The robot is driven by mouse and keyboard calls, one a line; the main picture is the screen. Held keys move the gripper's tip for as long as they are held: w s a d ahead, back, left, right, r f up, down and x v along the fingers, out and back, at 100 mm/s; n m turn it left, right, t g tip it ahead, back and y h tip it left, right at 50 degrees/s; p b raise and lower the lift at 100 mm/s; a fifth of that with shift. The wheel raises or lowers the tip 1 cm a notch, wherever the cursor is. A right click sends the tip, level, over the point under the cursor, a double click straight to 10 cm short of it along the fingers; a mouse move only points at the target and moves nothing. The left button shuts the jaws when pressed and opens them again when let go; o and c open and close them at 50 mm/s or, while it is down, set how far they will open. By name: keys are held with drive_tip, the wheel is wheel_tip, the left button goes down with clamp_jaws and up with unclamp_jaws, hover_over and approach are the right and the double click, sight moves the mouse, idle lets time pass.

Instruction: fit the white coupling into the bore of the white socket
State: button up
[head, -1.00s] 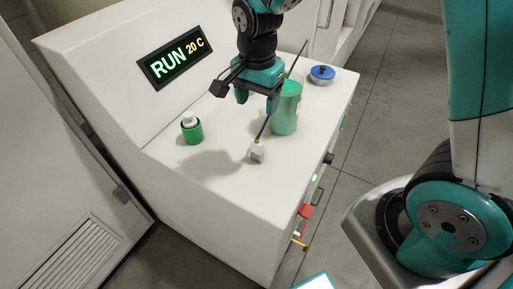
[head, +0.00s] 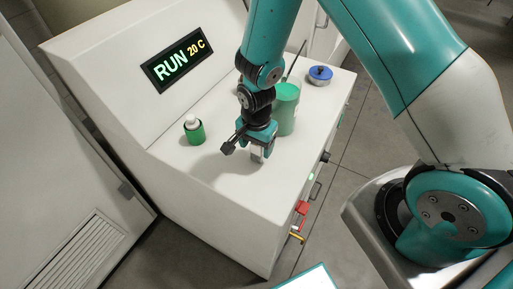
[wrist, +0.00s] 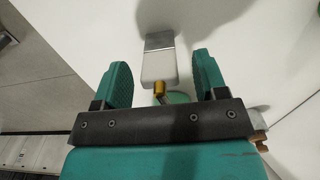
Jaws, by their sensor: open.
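A small white block-shaped coupling (wrist: 158,69) with a grey end face and a brass fitting stands on the white machine's top. In the head view it is mostly hidden by my gripper (head: 258,151). In the wrist view my open gripper (wrist: 161,60) has one green finger on each side of the coupling, with a gap on both sides. A thin dark hose (head: 297,60) shows behind the green canister. I cannot pick out the white socket or its bore with certainty.
A green canister (head: 286,110) stands close behind my gripper. A white-topped green bottle (head: 194,131) is to the left and a blue-topped round item (head: 320,74) is at the far right. Red (head: 302,208) and yellow (head: 296,237) parts stick out from the machine's side.

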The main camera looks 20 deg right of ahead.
drive_tip(key=shift+f, duration=0.2)
drive_tip(key=c, duration=1.1)
drive_tip(key=shift+r, duration=0.1)
drive_tip(key=shift+c, duration=0.2)
